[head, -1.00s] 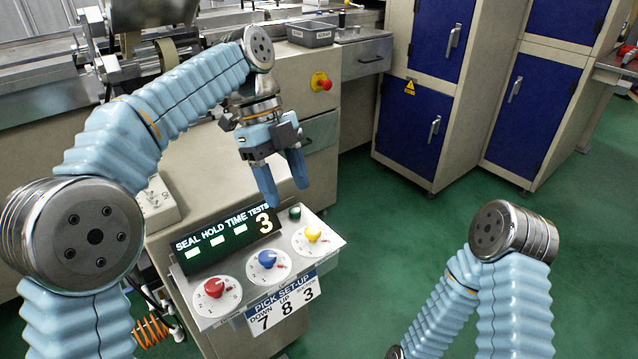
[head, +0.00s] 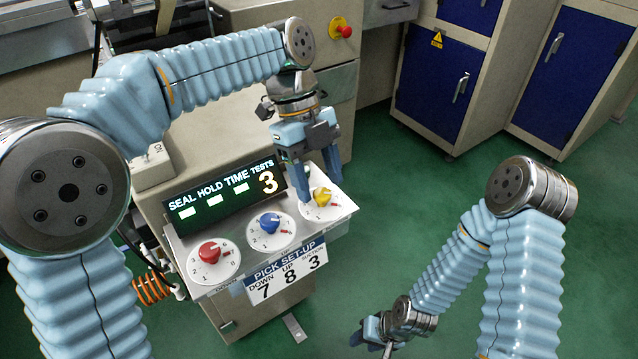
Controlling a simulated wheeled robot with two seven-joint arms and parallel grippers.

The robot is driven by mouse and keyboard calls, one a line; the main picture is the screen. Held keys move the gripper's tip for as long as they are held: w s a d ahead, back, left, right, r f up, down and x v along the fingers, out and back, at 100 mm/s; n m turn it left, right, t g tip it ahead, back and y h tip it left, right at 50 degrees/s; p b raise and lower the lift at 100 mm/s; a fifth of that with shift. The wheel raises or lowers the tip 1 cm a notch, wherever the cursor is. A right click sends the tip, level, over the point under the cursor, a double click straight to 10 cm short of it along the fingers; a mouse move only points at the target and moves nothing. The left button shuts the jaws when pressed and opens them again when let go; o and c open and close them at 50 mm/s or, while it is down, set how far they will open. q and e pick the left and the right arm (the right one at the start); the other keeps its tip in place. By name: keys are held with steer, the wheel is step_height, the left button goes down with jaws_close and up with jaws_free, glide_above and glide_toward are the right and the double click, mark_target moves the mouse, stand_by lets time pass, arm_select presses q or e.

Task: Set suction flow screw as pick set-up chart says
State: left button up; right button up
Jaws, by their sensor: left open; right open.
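The yellow knob (head: 322,196) sits on a white numbered dial at the right end of the sloped panel. My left gripper (head: 318,187) is open, pointing down, its fingertips at the yellow knob; I cannot tell whether they touch it. A red knob (head: 209,252) and a blue knob (head: 269,222) sit on dials to the left. The pick set-up chart (head: 286,275) on the panel front reads down 7, up 8, and 3 under a small third label. My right gripper (head: 370,336) is low at the bottom edge, open, partly cut off.
The dark display (head: 225,195) behind the knobs shows seal, hold, time and tests, with a 3 under tests. A red emergency button (head: 344,32) is on the machine behind. Blue cabinets (head: 440,83) stand at the back right. Green floor to the right is clear.

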arm_select(q)
steer(key=shift+s+d+f, duration=0.1)
steer(key=shift+s+f, duration=0.1)
steer(key=shift+f, duration=0.3)
steer(key=c, duration=1)
steer(key=shift+c, duration=0.2)
